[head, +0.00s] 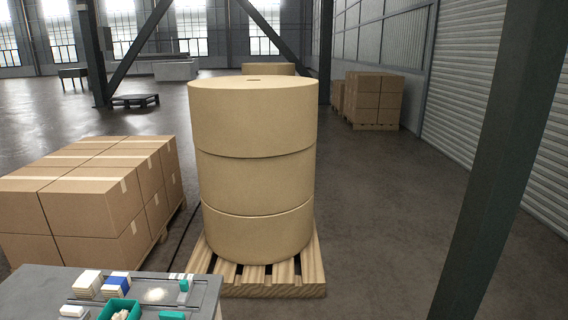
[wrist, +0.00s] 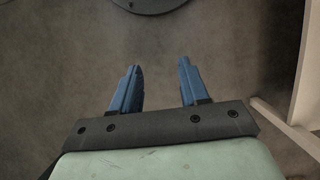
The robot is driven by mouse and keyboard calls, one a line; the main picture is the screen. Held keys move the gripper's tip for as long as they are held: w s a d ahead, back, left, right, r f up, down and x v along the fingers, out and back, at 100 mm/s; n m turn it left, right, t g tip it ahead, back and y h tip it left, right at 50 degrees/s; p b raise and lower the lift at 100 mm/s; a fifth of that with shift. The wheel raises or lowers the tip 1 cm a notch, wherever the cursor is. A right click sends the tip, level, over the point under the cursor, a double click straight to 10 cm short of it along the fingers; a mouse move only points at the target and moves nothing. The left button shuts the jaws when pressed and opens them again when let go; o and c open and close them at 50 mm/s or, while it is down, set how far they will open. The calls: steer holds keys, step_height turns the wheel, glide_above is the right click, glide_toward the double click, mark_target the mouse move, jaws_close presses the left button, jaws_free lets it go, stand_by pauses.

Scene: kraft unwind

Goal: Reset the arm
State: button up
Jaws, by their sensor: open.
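My gripper (wrist: 160,82) shows in the wrist view, with two blue fingers spread apart and nothing between them. It points over bare brown-grey floor. The arm and gripper do not show in the head view.
Stacked kraft rolls (head: 252,165) stand on a wooden pallet (head: 270,288). Boxes (head: 90,200) are stacked to the left, above a grey bench (head: 40,290) with small items. A dark post (head: 500,160) stands at right. A round grey plate (wrist: 150,4) lies at the wrist view's top. Floor (head: 385,200) right of the rolls is clear.

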steer(key=s+f+g, duration=0.1)
steer(key=s+f, duration=0.2)
steer(key=s, duration=0.4)
steer(key=s+f+g, duration=0.1)
steer(key=s+f, duration=0.2)
steer(key=s, duration=0.4)
steer(key=shift+g, duration=0.4)
